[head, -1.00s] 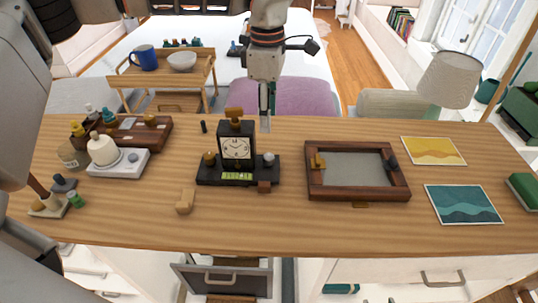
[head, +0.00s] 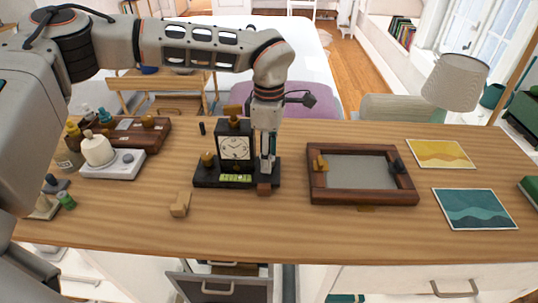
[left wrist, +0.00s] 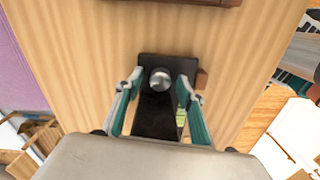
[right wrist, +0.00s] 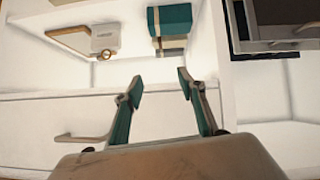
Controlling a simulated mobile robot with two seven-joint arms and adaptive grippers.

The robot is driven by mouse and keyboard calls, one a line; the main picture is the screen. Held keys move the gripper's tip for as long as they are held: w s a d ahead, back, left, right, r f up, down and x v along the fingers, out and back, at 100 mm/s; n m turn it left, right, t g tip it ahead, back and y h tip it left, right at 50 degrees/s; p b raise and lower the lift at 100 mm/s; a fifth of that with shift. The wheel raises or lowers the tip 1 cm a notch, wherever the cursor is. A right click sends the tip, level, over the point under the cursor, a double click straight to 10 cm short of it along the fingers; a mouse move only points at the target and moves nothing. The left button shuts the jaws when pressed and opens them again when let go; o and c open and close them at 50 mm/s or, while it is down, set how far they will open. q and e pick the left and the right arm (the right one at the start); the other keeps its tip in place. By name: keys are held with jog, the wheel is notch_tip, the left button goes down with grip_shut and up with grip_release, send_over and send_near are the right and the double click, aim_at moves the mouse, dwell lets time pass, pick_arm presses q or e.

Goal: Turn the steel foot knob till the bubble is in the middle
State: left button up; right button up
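A black mantel clock (head: 234,148) stands on a black base (head: 205,181) on the desk. A brass knob (head: 207,159) is at the base's left end. A green level vial (head: 236,178) is at its front; its bubble is too small to place. The steel foot knob (left wrist: 160,79) shows between the fingers in the left wrist view; in the head view my gripper hides it. My left gripper (head: 268,163) is open and points down over the base's right end, a finger either side of the knob, contact unclear. My right gripper (right wrist: 160,84) is open and empty, away from the clock.
A wooden frame (head: 316,188) lies right of the clock, and a small wooden block (head: 180,204) lies front left. A white scale-like stand (head: 124,170) and bottles are further left. Below the desk, an open drawer (head: 218,288) shows.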

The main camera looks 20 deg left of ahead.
pick_arm(q)
jog(key=shift+f, duration=0.1)
grip_shut()
jog(key=shift+r+n+p, duration=0.25)
jog(key=shift+n+p, duration=0.35)
jog(key=shift+p, duration=0.2)
jog(key=shift+f+n+p, duration=0.1)
jog(key=shift+n+p, duration=0.5)
jog(key=shift+n, duration=0.1)
jog(key=shift+f+n, duration=0.1)
jog(key=shift+n, duration=0.3)
jog(key=shift+f, duration=0.1)
grip_release()
